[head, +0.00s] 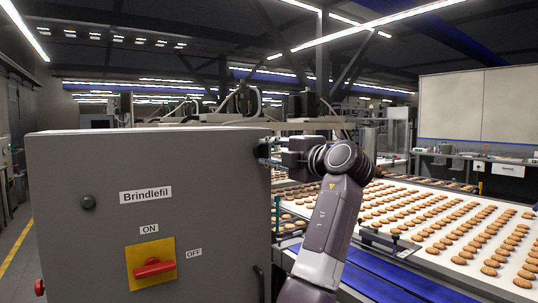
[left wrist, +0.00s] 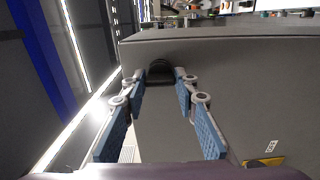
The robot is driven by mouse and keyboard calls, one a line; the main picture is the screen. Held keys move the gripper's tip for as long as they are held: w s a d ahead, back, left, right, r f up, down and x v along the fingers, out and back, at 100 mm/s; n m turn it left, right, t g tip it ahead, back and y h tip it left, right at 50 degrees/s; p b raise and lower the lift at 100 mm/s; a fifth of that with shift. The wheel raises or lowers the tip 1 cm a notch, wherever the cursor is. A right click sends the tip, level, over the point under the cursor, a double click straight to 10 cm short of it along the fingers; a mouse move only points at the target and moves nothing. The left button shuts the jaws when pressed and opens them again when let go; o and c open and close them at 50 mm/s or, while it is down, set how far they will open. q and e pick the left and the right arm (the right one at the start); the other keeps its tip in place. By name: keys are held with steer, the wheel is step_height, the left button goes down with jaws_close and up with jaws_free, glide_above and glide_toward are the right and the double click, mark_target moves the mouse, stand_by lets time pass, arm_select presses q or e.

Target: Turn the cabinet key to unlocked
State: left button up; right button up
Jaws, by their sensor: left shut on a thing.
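The grey cabinet (head: 100,165) fills the left of the head view, with a "Brindlefil" label on its front. My left gripper (head: 268,152) is at the upper right edge of the cabinet front, its arm reaching in from the lower right. In the left wrist view, the blue-padded fingers of the left gripper (left wrist: 166,82) are shut on a dark rounded piece, which seems to be the key (left wrist: 160,69), against the cabinet face (left wrist: 225,85). The key is hidden by the gripper in the head view, and I cannot tell its turn angle. My right gripper is not in view.
A conveyor of biscuits (head: 455,225) runs on the right.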

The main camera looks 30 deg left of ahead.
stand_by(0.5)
arm_select(q)
steer(key=o, duration=1.2)
steer(key=shift+c, duration=0.2)
steer(key=v, duration=1.2)
